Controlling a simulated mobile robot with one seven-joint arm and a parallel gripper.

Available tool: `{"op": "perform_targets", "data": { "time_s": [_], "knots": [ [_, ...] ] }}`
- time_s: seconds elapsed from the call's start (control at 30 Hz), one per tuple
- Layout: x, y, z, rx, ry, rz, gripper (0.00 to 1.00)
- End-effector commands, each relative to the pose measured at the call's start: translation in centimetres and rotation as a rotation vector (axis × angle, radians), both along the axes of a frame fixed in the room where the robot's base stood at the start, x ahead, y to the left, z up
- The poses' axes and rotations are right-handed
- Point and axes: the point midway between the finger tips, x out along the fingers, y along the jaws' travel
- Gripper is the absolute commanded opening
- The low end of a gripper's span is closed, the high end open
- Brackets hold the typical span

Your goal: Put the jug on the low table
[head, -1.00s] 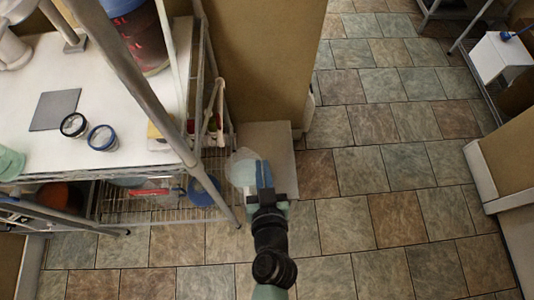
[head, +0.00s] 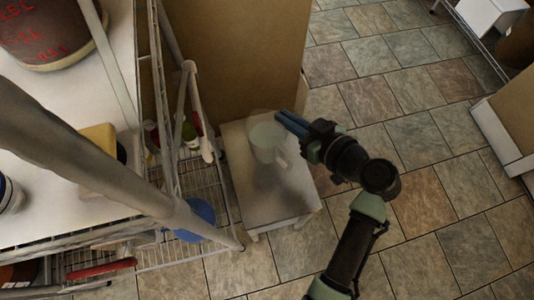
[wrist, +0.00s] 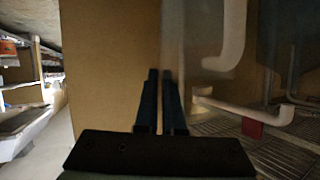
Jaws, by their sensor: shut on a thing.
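The jug (head: 268,138) is a pale, see-through vessel in the head view. It appears over the low table (head: 285,206), a small white table beside the wire shelving. My gripper (head: 288,121) comes in from the right, its blue fingers shut on the jug near its rim. A dark patch shows on the tabletop below the jug; I cannot tell whether its base touches the top. In the wrist view my fingers (wrist: 161,103) are close together, and a hazy see-through shape, likely the jug (wrist: 205,52), is to their upper right.
Wire shelving with a white worktop (head: 110,168) stands left of the low table, its grey post close by. A brown box-like block (head: 235,60) rises directly behind the table.

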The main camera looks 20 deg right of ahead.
Motion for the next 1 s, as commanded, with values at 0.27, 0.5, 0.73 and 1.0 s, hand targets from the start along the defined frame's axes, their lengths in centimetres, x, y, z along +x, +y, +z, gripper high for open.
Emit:
{"op": "perform_targets", "data": {
  "time_s": [0.27, 0.5, 0.73, 1.0],
  "knots": [
    [0.0, 0.0, -5.0, 0.003, 0.001, 0.001, 0.0],
    [0.0, 0.0, -7.0, 0.002, 0.0, 0.0, 0.0],
    [0.0, 0.0, -9.4, 0.0, -0.001, 0.0, 0.0],
    [0.0, 0.0, -9.5, 0.001, -0.001, 0.001, 0.0]
  ]
}}
